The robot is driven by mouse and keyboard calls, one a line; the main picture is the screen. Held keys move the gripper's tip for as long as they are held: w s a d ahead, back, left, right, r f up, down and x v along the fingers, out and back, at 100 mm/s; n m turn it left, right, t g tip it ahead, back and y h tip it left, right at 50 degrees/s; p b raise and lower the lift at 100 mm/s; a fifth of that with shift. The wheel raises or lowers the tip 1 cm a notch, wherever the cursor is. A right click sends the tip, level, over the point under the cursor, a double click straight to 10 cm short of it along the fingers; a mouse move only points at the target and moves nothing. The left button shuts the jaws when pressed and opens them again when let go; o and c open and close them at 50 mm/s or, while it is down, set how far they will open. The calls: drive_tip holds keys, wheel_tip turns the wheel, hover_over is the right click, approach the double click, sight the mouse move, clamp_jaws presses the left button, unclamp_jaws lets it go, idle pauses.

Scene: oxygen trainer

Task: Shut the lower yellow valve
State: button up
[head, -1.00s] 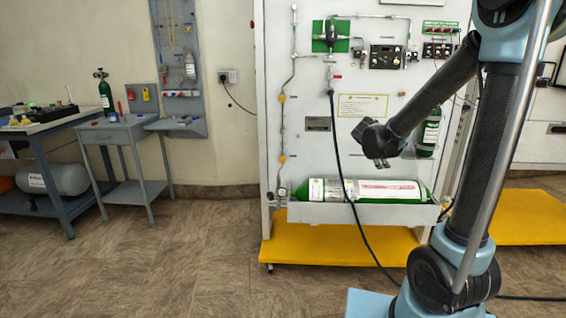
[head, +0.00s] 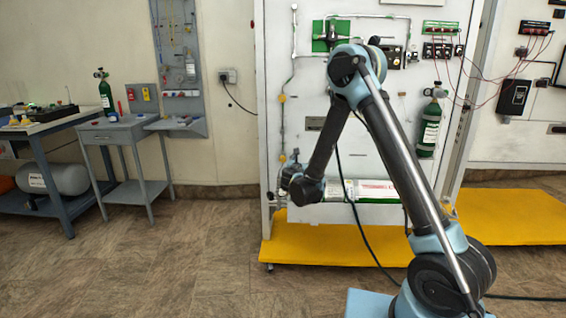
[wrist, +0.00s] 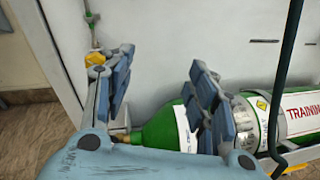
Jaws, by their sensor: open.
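The lower yellow valve (head: 282,158) sits on the thin vertical pipe near the left edge of the white panel. In the wrist view it shows as a small yellow body (wrist: 95,59) at upper left, just beyond my left finger. My gripper (wrist: 160,70) is open and empty, with its blue-grey pads apart. In the head view my gripper (head: 290,172) is small and partly hidden by my wrist, just below and beside the valve. Whether a finger touches the valve cannot be told. The valve's handle direction is unclear.
A green oxygen cylinder (wrist: 165,130) lies along the panel's bottom under my gripper. A dark hose (head: 352,205) hangs in front of the panel. The upper yellow valve (head: 282,98) is higher on the same pipe. The floor left of the panel is clear.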

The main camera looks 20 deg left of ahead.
sight(282, 160)
drive_tip(key=s+a+f+n+t+y, duration=0.1)
drive_tip(key=s+a+f+n+y, duration=0.3)
drive_tip(key=a, duration=0.5)
drive_tip(key=shift+n+h, duration=0.5)
drive_tip(key=shift+h, duration=0.1)
drive_tip(key=x, duration=0.5)
drive_tip(key=f+x, duration=0.1)
drive_tip(key=x, duration=1.1)
drive_tip(key=shift+w+a+f, duration=0.2)
drive_tip(key=c, duration=1.1)
